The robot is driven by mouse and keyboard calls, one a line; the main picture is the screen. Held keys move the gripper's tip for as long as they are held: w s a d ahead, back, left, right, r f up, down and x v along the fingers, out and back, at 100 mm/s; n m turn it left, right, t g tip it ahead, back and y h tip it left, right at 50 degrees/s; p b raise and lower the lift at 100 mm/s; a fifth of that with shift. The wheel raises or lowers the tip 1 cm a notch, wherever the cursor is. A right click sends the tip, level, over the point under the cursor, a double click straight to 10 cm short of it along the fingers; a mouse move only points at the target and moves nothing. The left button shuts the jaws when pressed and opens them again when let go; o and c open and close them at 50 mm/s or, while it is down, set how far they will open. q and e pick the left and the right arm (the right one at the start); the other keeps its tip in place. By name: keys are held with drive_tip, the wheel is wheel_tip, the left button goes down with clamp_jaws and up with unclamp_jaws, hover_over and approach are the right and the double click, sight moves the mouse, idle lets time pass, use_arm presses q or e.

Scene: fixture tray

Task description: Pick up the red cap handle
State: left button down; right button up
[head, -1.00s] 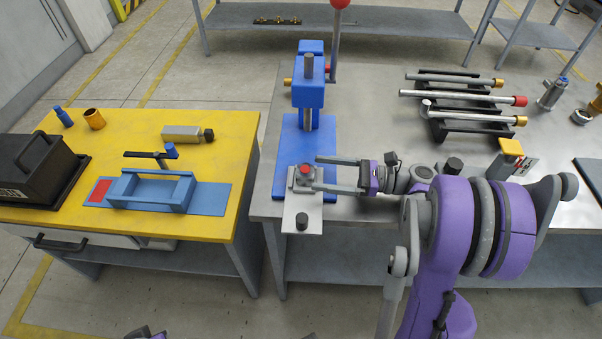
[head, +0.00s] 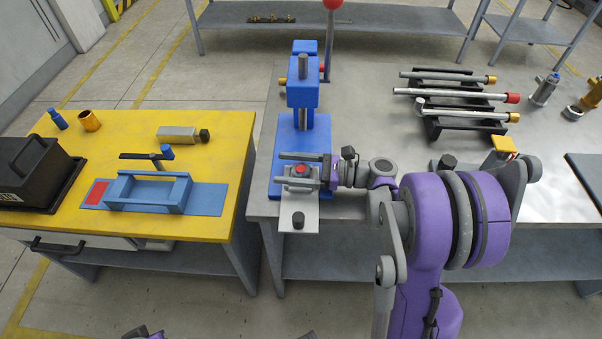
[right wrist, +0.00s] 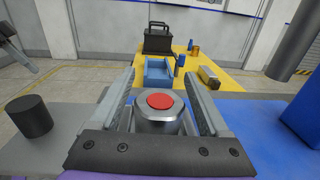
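A silver round piece with a red cap (head: 301,169) sits upright in the fixture at the blue press's foot. In the right wrist view its red cap (right wrist: 160,101) lies between my fingers. My right gripper (head: 282,168) is open, its fingers reaching left on both sides of the piece; the wrist view shows gaps beside it. A long silver handle with a red end cap (head: 511,98) lies in the black rack at the right, away from my gripper.
The blue press (head: 303,95) stands close behind the fixture. A black knob (head: 298,219) stands on the plate in front. The yellow table (head: 225,150) at left holds a blue tray (head: 120,205) and a black box (head: 35,165).

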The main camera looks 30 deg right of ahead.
clamp_jaws()
